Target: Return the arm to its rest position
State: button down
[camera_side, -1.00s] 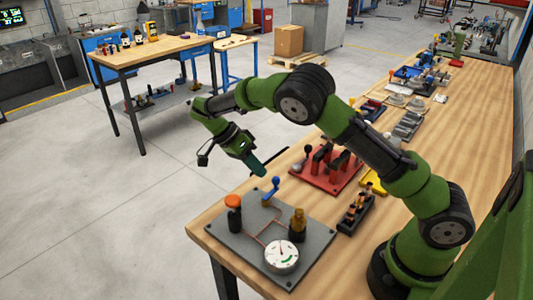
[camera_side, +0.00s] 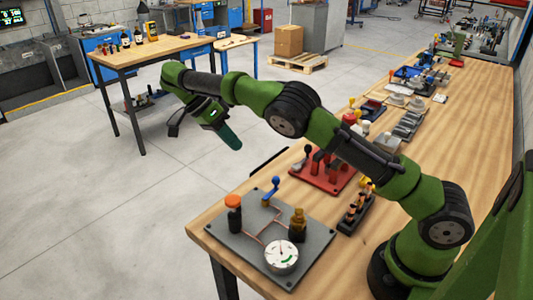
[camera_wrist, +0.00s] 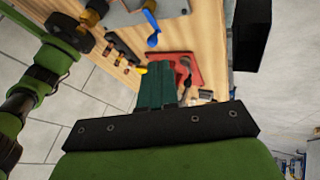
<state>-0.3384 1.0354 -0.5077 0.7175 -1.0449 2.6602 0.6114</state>
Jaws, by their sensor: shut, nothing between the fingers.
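My gripper (camera_side: 231,139) is raised in the air beyond the workbench's left edge, over the grey floor, with its fingers pointing down and to the right. Its two green fingers are together and hold nothing; they also show side by side in the wrist view (camera_wrist: 157,84). My green arm stretches out from its base at the right end of the bench. The grey board (camera_side: 225,244) with copper tubing lies on the near corner of the bench. It bears a blue-handled valve (camera_side: 271,188), an orange-topped black part, a brass part and a round gauge (camera_side: 282,257).
A red fixture (camera_side: 325,175) and a black rack of brass parts (camera_side: 355,207) sit behind the board. Further trays and tools line the long wooden bench (camera_side: 465,110). A second table (camera_side: 150,50) stands at the back left. Open floor lies between.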

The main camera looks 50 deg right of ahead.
jog(key=s+d+n+t+y, duration=0.1)
jog(key=s+d+n+t, duration=0.3)
jog(key=n, duration=0.6)
jog(key=s+a+r+n+t+y, duration=0.2)
jog(key=s+r+n+t, duration=0.1)
jog(key=s, duration=0.7)
jog(key=s+a+r+n+t+y, duration=0.2)
jog(key=s+r+t, duration=0.4)
jog(key=s, duration=0.4)
jog(key=shift+a+n+y, duration=0.2)
jog(key=shift+n+y, duration=0.3)
jog(key=shift+n, duration=0.2)
